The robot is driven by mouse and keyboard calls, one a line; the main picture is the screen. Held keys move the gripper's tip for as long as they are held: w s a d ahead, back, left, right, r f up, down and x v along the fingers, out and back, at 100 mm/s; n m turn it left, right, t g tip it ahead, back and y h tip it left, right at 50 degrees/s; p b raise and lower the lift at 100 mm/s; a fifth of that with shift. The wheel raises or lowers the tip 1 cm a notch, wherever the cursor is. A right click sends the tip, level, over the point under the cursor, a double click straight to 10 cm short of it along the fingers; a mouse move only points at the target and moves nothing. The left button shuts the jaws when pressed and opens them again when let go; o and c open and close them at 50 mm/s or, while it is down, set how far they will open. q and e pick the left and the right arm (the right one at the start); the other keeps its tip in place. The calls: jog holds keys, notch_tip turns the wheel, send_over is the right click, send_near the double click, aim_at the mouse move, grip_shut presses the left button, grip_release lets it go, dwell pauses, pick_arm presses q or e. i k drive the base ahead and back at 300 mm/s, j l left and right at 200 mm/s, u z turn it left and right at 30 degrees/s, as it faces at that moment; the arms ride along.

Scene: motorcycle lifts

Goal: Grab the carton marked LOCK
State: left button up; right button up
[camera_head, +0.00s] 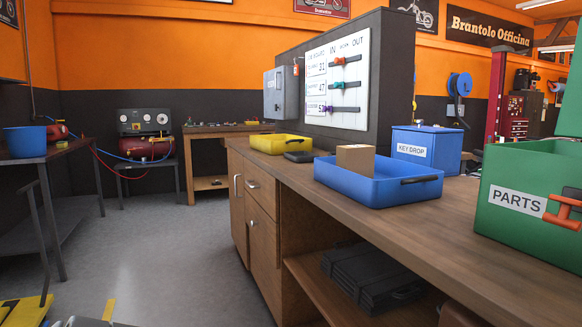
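A plain brown carton (355,159) stands in the blue tray (378,189) on the wooden counter, near the tray's left side. No LOCK marking can be read on the faces that show, and its lower part is hidden by the tray's front wall. No other carton is clearly visible. Neither of my grippers can be made out in the head view.
A green PARTS box (500,215) with an orange latch stands at the right on the counter (430,235). A blue KEY DROP box (427,146) and a yellow tray (281,144) stand farther back. Dark folded items (370,275) lie on the shelf below. Floor at left is mostly clear.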

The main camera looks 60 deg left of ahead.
aim_at(359, 159)
jog(key=j+u, duration=0.15)
jog(key=u, duration=0.3)
jog(key=j+u, duration=0.15)
jog(key=u, duration=0.3)
jog(key=j+u, duration=0.15)
jog(key=u, duration=0.25)
jog(key=j, duration=0.4)
jog(key=i+j+z, duration=0.1)
jog(key=z, duration=0.25)
jog(key=i+j+z, duration=0.1)
jog(key=z, duration=0.25)
jog(key=i+j+z, duration=0.1)
jog(key=j+z, duration=0.2)
jog(key=j, duration=0.25)
jog(key=i+j+z, duration=0.1)
jog(key=j+z, duration=0.2)
jog(key=j, duration=0.25)
jog(key=j+z, duration=0.2)
jog(key=j, duration=0.95)
